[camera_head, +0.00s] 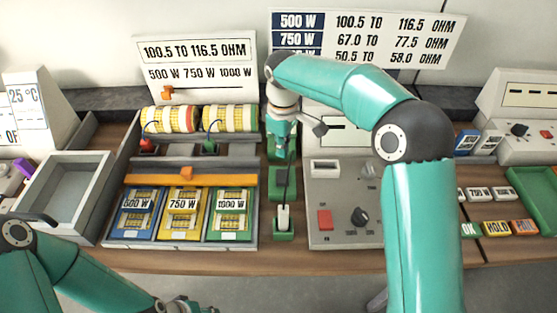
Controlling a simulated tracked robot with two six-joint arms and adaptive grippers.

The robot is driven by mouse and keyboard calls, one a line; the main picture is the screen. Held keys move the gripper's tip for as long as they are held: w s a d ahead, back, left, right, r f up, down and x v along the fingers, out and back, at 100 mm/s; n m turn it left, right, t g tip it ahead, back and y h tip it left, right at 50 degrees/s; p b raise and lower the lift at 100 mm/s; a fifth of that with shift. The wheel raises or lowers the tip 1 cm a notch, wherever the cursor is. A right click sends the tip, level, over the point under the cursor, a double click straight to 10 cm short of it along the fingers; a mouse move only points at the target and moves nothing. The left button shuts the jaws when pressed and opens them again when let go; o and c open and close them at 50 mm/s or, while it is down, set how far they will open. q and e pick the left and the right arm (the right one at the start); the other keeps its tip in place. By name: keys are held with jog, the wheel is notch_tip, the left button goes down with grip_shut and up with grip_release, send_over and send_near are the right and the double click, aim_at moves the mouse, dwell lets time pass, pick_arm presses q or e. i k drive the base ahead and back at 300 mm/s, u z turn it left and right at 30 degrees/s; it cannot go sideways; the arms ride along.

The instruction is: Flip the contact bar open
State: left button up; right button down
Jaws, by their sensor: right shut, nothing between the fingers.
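My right gripper (283,150) points down over the green fixture (284,235) in the middle of the bench. It is shut with nothing between its fingers. The fixture has a white block (283,216) at its front and a thin dark piece rising behind it. I cannot tell for sure which part is the contact bar, or whether the gripper touches the fixture; the gripper and wrist hide its back part. My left gripper (190,306) is low at the bottom edge, partly cut off, and its opening is not clear.
A rack to the left holds two yellow rolls (230,118), an orange bar (190,180) and three wattage-labelled packs (183,213). A grey meter box (330,235) with a red switch stands right of the fixture, partly behind my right arm. A grey tray (65,190) stands far left.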

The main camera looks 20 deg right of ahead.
aim_at(186, 179)
jog(key=k, duration=1)
